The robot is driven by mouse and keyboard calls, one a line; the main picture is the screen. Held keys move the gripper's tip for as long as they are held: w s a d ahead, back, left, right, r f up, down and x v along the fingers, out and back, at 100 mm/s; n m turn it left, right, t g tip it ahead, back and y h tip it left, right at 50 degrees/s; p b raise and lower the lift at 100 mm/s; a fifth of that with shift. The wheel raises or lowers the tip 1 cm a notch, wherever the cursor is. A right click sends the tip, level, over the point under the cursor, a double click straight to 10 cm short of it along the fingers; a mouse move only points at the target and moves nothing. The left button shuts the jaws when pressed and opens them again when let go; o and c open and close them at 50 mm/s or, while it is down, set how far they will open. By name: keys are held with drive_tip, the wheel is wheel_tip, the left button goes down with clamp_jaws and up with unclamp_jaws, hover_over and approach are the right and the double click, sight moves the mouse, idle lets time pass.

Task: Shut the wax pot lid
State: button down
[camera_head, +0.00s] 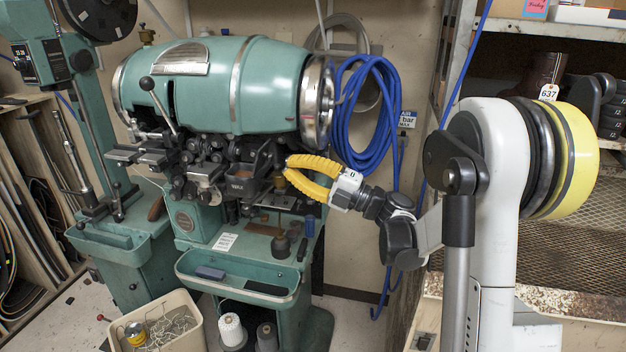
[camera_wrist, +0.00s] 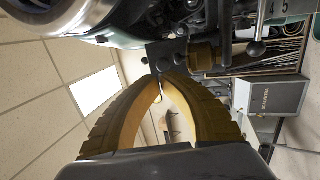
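The wax pot (camera_head: 240,187) is a small dark brown pot marked "WAX", mounted on the front of the green stitching machine. A dark flap-like piece (camera_head: 264,160) stands tilted up above its right side; it looks like the raised lid, but I cannot be sure. My gripper (camera_head: 287,166) has yellow ribbed fingers and is just right of the pot and flap. In the wrist view the fingertips (camera_wrist: 160,82) come together, with nothing clearly held between them. A dark block (camera_wrist: 166,58) is right at the tips; whether they touch it cannot be told.
The green machine (camera_head: 225,85) has a large drum above and a tray (camera_head: 240,285) below. A coil of blue hose (camera_head: 365,115) hangs behind my gripper. A bin (camera_head: 160,325) of thread scraps stands on the floor. Metal shelving (camera_head: 560,225) is at the right.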

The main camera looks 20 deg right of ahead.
sight(263, 152)
drive_tip(key=shift+b+x, duration=0.3)
drive_tip(key=shift+x, duration=1.35)
drive_tip(key=shift+w+r, duration=0.1)
drive_tip(key=shift+r, duration=0.05)
drive_tip(key=shift+r+p, duration=0.1)
drive_tip(key=shift+p, duration=0.4)
drive_tip(key=shift+a, duration=0.1)
